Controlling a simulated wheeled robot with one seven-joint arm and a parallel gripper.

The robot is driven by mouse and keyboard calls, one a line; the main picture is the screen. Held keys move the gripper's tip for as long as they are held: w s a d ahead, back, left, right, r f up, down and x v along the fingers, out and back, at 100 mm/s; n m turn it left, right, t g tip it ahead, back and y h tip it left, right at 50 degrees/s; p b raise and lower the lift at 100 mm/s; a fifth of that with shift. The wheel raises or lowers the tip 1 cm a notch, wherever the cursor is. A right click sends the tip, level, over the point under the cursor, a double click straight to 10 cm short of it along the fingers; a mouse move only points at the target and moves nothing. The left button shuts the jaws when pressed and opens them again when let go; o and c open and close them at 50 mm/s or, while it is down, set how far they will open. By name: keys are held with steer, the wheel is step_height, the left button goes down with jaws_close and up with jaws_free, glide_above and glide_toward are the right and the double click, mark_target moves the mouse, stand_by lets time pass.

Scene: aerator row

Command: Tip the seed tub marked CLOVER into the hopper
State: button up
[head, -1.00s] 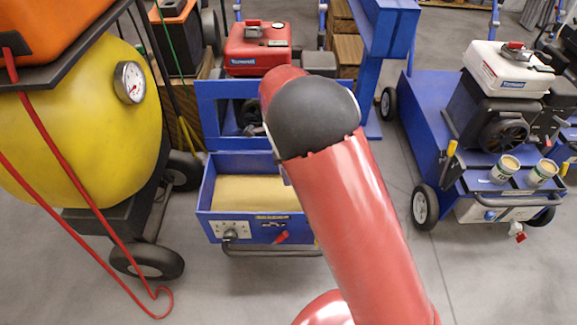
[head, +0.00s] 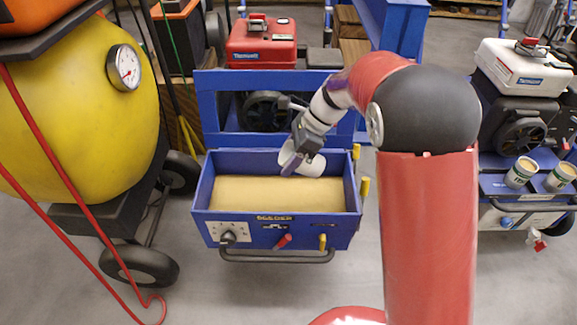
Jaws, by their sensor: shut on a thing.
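The hopper (head: 345,228) is an open blue box with a level tan fill, at the centre of the head view. My gripper (head: 302,158) is over the back part of the hopper, shut on a white tub (head: 313,167). The tub is tipped over on its side, its round end facing left. No lettering on it can be read, so I cannot tell if it is marked CLOVER. I see no seed falling. Two more tubs with tan contents, a left one (head: 519,173) and a right one (head: 560,178), stand upright on the blue machine at right; their labels are too small to read.
A yellow tank (head: 75,120) with a gauge and a trailing red cord (head: 95,225) stands close on the left. A red engine (head: 262,45) is behind the hopper. Grey floor in front is clear.

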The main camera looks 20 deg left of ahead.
mark_target(291, 146)
steer(key=shift+r+g+y+b, duration=0.4)
steer(key=shift+y+b, duration=0.7)
steer(key=shift+b, duration=0.95)
steer(key=shift+r+g+y+b, duration=0.2)
steer(key=shift+r+y+b, duration=0.35)
steer(key=shift+y+b, duration=1.05)
steer(key=shift+w+d+r+n+g+y, duration=0.1)
steer(key=shift+d+r+n+g+y, duration=0.1)
steer(key=shift+r+y, duration=0.3)
steer(key=shift+d+r+n+g+y, duration=0.1)
steer(key=shift+r+g+y, duration=0.15)
steer(key=shift+r, duration=0.35)
step_height(291, 146, up, 2)
steer(key=y, duration=0.1)
steer(key=g+y, duration=0.1)
steer(key=y, duration=0.2)
steer(key=shift+r+n, duration=0.25)
steer(key=shift+n, duration=0.05)
steer(key=shift+d, duration=0.1)
